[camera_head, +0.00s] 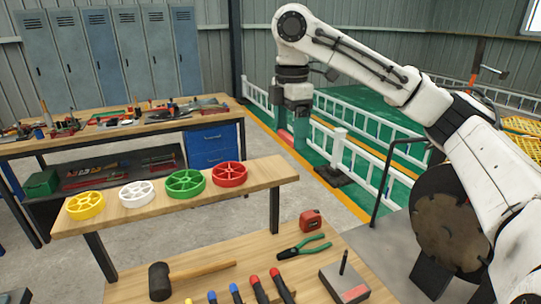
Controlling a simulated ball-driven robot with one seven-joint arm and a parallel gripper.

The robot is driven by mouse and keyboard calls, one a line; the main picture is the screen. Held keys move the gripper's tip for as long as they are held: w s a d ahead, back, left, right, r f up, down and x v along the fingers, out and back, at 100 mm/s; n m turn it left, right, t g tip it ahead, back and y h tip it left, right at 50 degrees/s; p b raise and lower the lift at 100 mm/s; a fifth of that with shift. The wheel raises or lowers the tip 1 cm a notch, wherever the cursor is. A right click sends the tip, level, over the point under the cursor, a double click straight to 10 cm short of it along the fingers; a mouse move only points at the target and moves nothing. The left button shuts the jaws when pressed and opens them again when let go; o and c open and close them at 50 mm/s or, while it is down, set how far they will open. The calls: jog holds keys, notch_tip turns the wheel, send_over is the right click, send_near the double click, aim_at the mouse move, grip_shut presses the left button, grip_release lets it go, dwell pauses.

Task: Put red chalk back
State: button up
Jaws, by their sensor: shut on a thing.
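My gripper (291,130) hangs in the upper middle, pointing down, beyond and above the near bench. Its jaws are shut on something. A small red piece (286,139) shows at the fingertips and looks like the red chalk; most of it is hidden or too small to make out. A grey block (336,279) with a red patch on its front lies on the near bench at the lower right. A thin dark stick (344,262) stands upright on it.
The near bench (225,250) holds a mallet (160,281), green-handled pliers (304,247), a red tape measure (311,220) and several screwdrivers. Yellow, white, green and red wheels (230,174) lie on a middle bench. White railings (350,150) stand behind my gripper.

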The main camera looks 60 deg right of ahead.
send_over(271, 169)
jog(key=f, duration=0.5)
jog(key=shift+s+f+p, duration=0.2)
jog(key=shift+f+p, duration=0.2)
jog(key=shift+w+d+f+p, duration=0.15)
jog(key=shift+f+p, duration=0.15)
jog(key=shift+f, duration=0.65)
jog(key=shift+w+a+f+p, duration=0.1)
jog(key=shift+f+p, duration=0.2)
jog(key=shift+f, duration=0.65)
jog(key=shift+f, duration=0.1)
jog(key=o, duration=0.8)
jog(key=shift+c, duration=0.2)
notch_tip(271, 169, up, 12)
jog(key=b, duration=0.1)
jog(key=shift+b, duration=0.35)
